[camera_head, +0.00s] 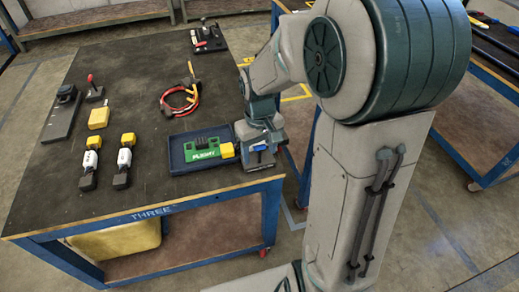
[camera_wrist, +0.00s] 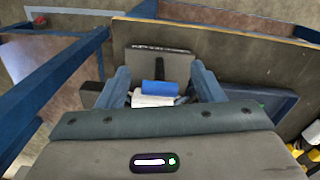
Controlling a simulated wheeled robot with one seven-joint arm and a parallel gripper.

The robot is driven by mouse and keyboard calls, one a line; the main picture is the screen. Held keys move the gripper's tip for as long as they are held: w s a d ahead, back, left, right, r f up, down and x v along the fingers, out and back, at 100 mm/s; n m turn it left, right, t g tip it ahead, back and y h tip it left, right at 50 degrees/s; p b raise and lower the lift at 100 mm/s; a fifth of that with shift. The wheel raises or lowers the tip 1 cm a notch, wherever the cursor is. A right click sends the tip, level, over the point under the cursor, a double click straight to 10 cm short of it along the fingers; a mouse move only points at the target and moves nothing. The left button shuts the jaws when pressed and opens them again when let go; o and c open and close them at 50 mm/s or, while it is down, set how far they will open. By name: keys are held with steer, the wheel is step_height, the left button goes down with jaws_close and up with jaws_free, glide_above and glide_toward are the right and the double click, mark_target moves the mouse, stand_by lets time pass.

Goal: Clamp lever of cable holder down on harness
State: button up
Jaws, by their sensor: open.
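The harness, a red cable loop with yellow connectors (camera_head: 180,100), lies on the dark tabletop in the head view. A red-handled lever clamp (camera_head: 94,90) stands upright at the left; another dark fixture with a red part (camera_head: 207,38) sits at the far edge. I cannot tell which is the cable holder. My gripper (camera_head: 260,157) is at the table's near right corner, right of the tray and away from the harness and both fixtures. In the wrist view my gripper (camera_wrist: 163,85) is open, with a blue cylinder (camera_wrist: 160,88) and a white one (camera_wrist: 153,100) showing between its fingers.
A yellow block (camera_head: 98,117), two white-and-yellow parts (camera_head: 124,158) and a dark plate (camera_head: 61,118) lie at the left. The tabletop (camera_head: 135,75) has bare room around the harness.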

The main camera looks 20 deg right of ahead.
steer(key=shift+c, duration=0.3)
steer(key=c, duration=0.9)
